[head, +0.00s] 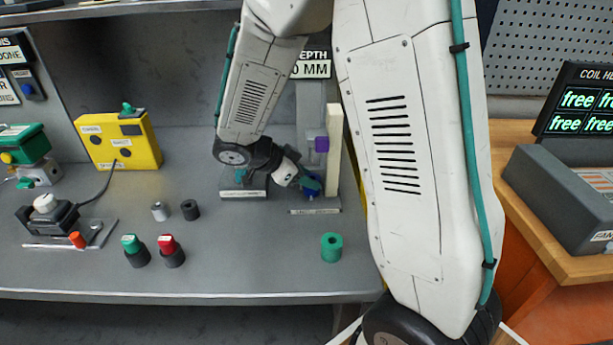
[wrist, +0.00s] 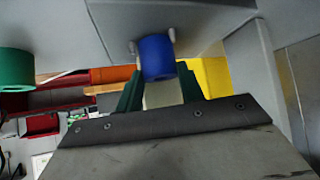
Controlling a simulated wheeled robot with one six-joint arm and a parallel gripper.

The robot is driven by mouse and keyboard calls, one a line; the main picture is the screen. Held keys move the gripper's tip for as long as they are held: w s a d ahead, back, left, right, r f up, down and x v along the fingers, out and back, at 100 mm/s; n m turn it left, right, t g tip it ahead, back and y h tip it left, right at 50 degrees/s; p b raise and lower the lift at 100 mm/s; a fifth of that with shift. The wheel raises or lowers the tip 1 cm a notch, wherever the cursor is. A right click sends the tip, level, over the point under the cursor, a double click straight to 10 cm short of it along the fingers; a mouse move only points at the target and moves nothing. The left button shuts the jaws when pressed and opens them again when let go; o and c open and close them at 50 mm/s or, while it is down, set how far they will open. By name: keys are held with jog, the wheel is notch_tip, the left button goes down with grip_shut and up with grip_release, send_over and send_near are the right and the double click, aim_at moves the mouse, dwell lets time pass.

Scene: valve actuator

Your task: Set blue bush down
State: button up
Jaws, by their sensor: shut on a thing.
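The blue bush (head: 312,194) is at the foot of the depth gauge stand, partly hidden by my gripper (head: 311,184) in the head view. In the wrist view the blue bush (wrist: 158,57) sits between the green fingers of my gripper (wrist: 160,88), which is shut on it. A grey surface with a small pin or post lies right at its far end in the wrist view. I cannot tell whether the bush touches the gauge base (head: 315,211).
A green bush (head: 331,247) stands on the grey bench in front of the gauge. A cream upright plate (head: 333,150) rises close beside my gripper. Grey and black cylinders (head: 190,209), green and red buttons (head: 167,247) and a yellow box (head: 118,141) are to the left.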

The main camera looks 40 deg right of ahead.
jog(key=o, duration=1.1)
jog(key=shift+a+r, duration=0.1)
jog(key=shift+r, duration=0.05)
jog(key=v, duration=1.1)
jog(key=shift+s+a+r+n+t+y, duration=0.4)
jog(key=shift+s+r+n+y, duration=1)
jog(key=shift+s+n, duration=2.25)
jog(key=shift+s+a+r+n+t+y, duration=0.1)
jog(key=shift+s+r+n+t+y, duration=0.7)
jog(key=shift+s+n+y, duration=1.9)
jog(key=shift+s+a+r+n+t+y, duration=0.35)
jog(key=shift+s+r+n, duration=1)
jog(key=shift+s+n, duration=3.2)
